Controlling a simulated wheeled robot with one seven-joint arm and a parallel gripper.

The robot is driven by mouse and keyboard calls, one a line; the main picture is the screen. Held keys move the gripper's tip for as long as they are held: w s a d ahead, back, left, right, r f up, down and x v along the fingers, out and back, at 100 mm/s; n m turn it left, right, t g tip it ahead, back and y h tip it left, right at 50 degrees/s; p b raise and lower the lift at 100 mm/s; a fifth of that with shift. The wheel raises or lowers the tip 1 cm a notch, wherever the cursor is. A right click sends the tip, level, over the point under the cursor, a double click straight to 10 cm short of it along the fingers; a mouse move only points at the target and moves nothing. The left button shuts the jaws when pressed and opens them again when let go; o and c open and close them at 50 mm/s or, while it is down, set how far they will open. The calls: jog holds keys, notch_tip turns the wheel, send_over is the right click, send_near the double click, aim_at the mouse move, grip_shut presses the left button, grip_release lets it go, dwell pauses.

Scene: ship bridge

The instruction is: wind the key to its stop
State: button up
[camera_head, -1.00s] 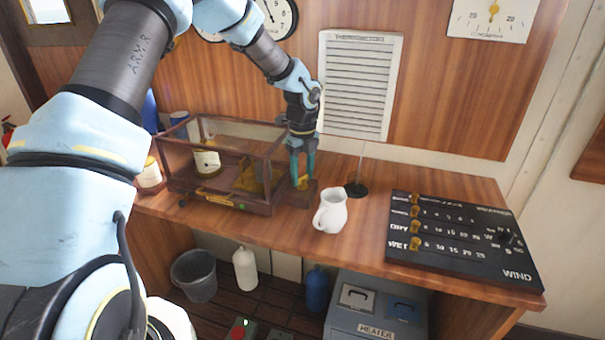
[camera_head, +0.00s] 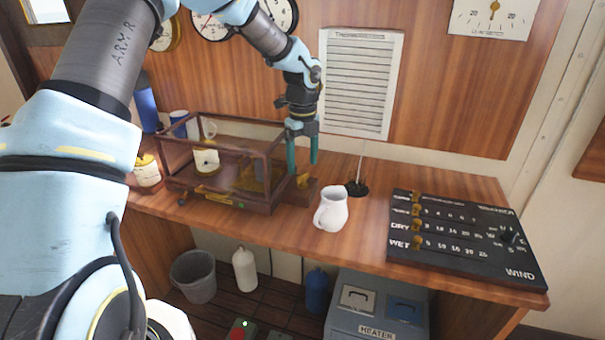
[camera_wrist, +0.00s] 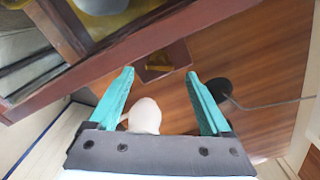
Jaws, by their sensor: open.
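The brass key (camera_head: 302,181) sits on a small wooden block at the right end of a glazed wooden case (camera_head: 215,196). In the wrist view the key (camera_wrist: 157,63) lies flat-looking on its block, between and just beyond the fingertips. My gripper (camera_head: 302,168) is open and empty, its teal fingers pointing down just above the key, apart from it. The gripper also shows in the wrist view (camera_wrist: 161,72), with nothing between the fingers. A brass-coloured mechanism (camera_head: 257,180) shows inside the case, partly hidden by its frame.
A white jug (camera_head: 331,210) stands close in front and right of the block. A thin rod on a black round base (camera_head: 357,188) stands to the right. A black wind board (camera_head: 460,235) covers the desk's right side.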

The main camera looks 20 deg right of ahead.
notch_tip(320, 180, up, 7)
jog(key=b, duration=0.1)
dwell(0.6)
